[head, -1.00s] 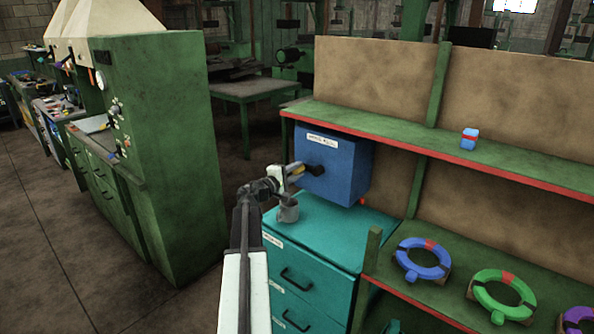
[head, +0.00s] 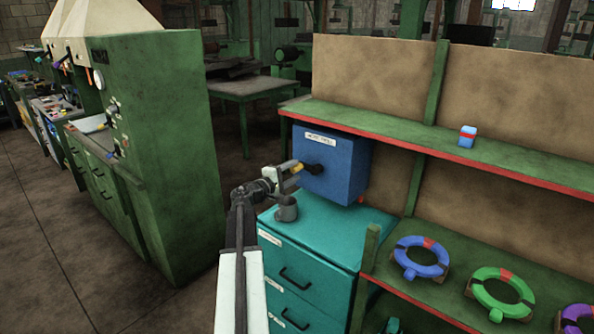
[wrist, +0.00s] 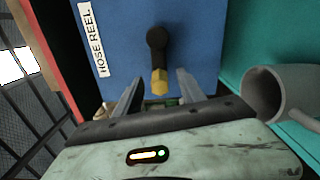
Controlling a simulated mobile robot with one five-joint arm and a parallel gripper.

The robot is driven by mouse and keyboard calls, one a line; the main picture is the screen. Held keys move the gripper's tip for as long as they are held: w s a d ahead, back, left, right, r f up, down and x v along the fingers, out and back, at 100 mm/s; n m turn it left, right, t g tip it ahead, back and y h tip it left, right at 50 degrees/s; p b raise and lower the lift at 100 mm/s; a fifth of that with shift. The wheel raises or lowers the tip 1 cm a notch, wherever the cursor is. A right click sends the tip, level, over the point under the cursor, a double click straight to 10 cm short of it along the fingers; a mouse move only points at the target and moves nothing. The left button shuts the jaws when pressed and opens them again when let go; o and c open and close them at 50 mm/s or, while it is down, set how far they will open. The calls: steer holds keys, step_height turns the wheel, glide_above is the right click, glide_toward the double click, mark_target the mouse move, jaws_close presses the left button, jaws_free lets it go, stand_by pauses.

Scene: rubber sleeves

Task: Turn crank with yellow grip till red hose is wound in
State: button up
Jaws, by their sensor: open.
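The blue hose reel box (head: 343,172) stands on the teal drawer cabinet, under the green shelf. Its black crank (head: 313,169) with the yellow grip (head: 291,166) is on the front face. In the wrist view, the black crank arm (wrist: 157,45) points down to the yellow grip (wrist: 160,82). My gripper (wrist: 159,77) is open, with one finger on each side of the grip and gaps on both sides. In the head view, my gripper (head: 284,175) is at the crank. A small red bit (head: 361,199) shows at the box's lower right; I cannot tell if it is the hose.
A grey mug (head: 287,210) stands on the teal cabinet (head: 330,235), just below my gripper; it is close on the right in the wrist view (wrist: 280,92). The red-edged shelf (head: 400,140) overhangs the box. Coloured rings (head: 421,271) lie on the lower right shelf.

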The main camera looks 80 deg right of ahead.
steer(key=v, duration=0.5)
steer(key=shift+a, duration=0.1)
steer(key=shift+w+a, duration=0.1)
steer(key=shift+a, duration=0.05)
